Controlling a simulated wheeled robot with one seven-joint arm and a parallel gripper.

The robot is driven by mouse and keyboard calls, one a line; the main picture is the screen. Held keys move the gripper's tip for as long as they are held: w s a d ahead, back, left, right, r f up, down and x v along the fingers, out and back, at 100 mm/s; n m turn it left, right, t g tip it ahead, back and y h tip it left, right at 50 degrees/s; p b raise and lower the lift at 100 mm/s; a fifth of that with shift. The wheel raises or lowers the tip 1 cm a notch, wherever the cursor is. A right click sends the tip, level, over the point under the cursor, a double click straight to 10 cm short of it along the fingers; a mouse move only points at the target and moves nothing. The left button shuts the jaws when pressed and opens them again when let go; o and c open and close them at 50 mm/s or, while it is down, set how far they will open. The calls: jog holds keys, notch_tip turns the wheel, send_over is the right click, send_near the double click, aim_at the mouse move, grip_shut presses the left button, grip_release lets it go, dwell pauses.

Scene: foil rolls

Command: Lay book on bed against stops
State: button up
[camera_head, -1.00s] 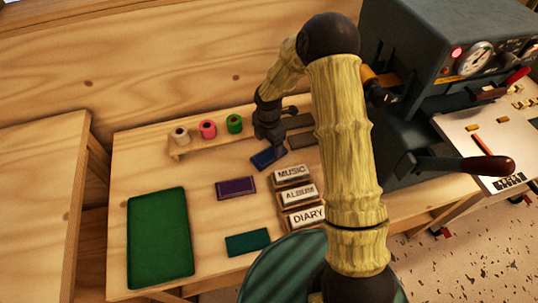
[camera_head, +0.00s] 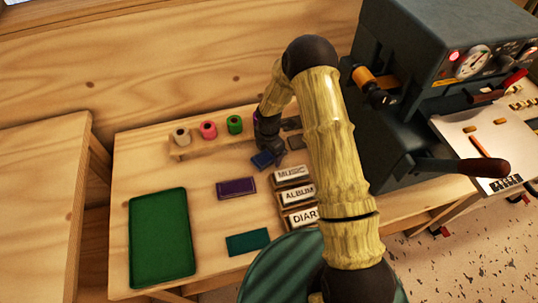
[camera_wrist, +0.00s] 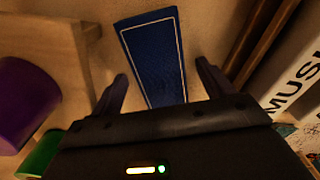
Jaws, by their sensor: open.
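A blue book (camera_head: 262,159) with a pale border line lies on the wooden table, partly hidden by my gripper in the head view. In the wrist view the blue book (camera_wrist: 155,57) lies lengthwise ahead of my gripper (camera_wrist: 162,76). The fingers are open, one on each side of the book's near end, and hold nothing. In the head view my gripper (camera_head: 268,145) is low, right over the book.
A purple book (camera_head: 236,188), a teal book (camera_head: 248,243) and a green tray (camera_head: 160,240) lie to the left. Labelled blocks, MUSIC (camera_head: 292,174) among them, stand close to the right. Foil rolls (camera_head: 208,131) stand on a rack behind. The press handle (camera_head: 488,167) juts out.

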aim_at(269, 154)
dwell(0.5)
jog(key=c, duration=1.2)
jog(key=shift+r, duration=0.1)
notch_tip(269, 154, up, 10)
jog(key=shift+f+b, duration=0.1)
jog(key=shift+b, duration=0.45)
